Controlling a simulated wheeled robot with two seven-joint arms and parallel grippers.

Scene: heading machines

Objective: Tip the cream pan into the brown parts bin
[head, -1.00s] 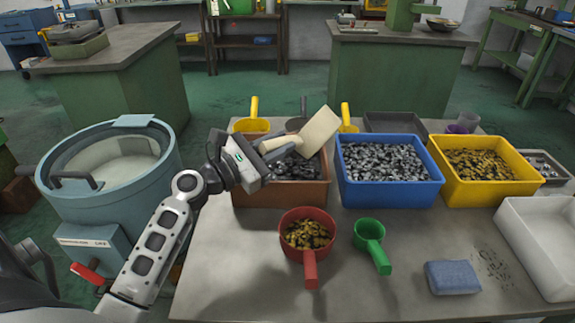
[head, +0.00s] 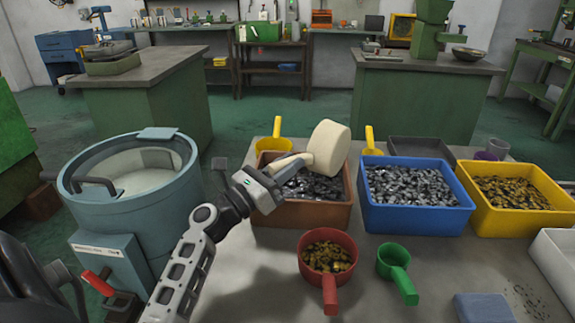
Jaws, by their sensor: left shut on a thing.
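The cream pan (head: 329,148) is held by its handle above the brown parts bin (head: 302,214). It is tilted onto its side, with its outer wall and base toward me, so its inside is hidden. My left gripper (head: 272,180) is shut on the pan's handle at the bin's left side. The brown bin holds dark grey metal parts, partly covered from view by the pan and gripper. My right gripper does not show.
The blue bin (head: 413,219) with silver parts and the yellow bin (head: 520,222) with brassy parts stand to the right. A red pan (head: 328,270) of brassy parts and a green scoop (head: 397,268) lie in front. A blue-grey drum (head: 135,215) stands left.

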